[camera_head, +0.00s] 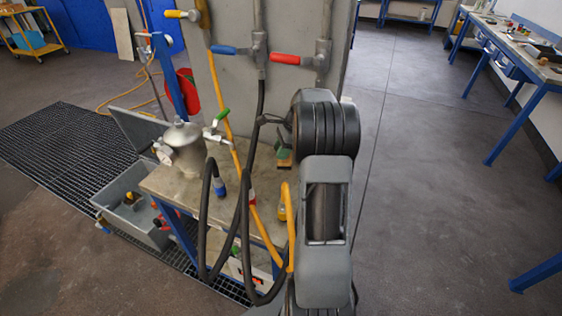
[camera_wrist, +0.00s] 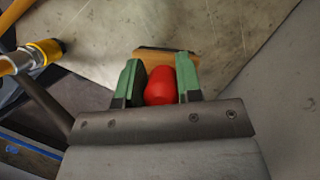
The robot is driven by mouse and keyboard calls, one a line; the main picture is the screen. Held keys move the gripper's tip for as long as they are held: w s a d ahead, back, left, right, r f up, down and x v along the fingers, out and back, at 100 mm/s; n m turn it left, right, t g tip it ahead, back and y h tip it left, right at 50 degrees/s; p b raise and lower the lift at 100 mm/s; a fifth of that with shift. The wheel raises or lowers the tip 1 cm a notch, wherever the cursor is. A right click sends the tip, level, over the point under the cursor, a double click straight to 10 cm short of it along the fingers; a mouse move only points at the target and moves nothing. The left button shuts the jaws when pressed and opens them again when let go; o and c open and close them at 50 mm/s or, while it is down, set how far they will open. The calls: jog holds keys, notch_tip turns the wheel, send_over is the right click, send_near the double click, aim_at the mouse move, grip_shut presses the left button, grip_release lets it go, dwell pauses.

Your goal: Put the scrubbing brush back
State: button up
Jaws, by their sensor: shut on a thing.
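My gripper (camera_wrist: 161,82) has green fingers closed around a red part (camera_wrist: 160,86), which looks like the handle of the scrubbing brush. A brown wooden block (camera_wrist: 168,53) shows just beyond the fingertips and seems to be the brush's body; the bristles are hidden. In the head view, my gripper (camera_head: 283,152) is mostly hidden behind my arm. A small brown edge (camera_head: 284,163) of the brush shows below it, over the right back of the metal bench top (camera_head: 172,193). I cannot tell whether the brush touches the bench.
A metal vessel (camera_head: 185,150) with a gauge and green-handled valve stands on the bench. A grey bin (camera_head: 160,240) with items stands at left. A panel with valves (camera_head: 235,90) rises behind.

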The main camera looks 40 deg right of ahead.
jog(key=shift+f, duration=2.45)
jog(key=shift+f, duration=0.15)
jog(key=o, duration=0.8)
jog(key=shift+o, duration=0.2)
jog(key=v, duration=0.7)
jog(key=shift+a, duration=0.1)
jog(key=s+a+r+n+h, duration=0.2)
jog(key=a+r+n, duration=0.35)
jog(key=a, duration=0.45)
jog(key=s+a+f+n+t+h, duration=0.1)
jog(key=s+a+n+h, duration=0.1)
jog(key=s+a+n, duration=1.3)
jog(key=shift+s+f+n, duration=0.25)
jog(key=shift+s+n, duration=0.05)
jog(key=shift+n, duration=0.65)
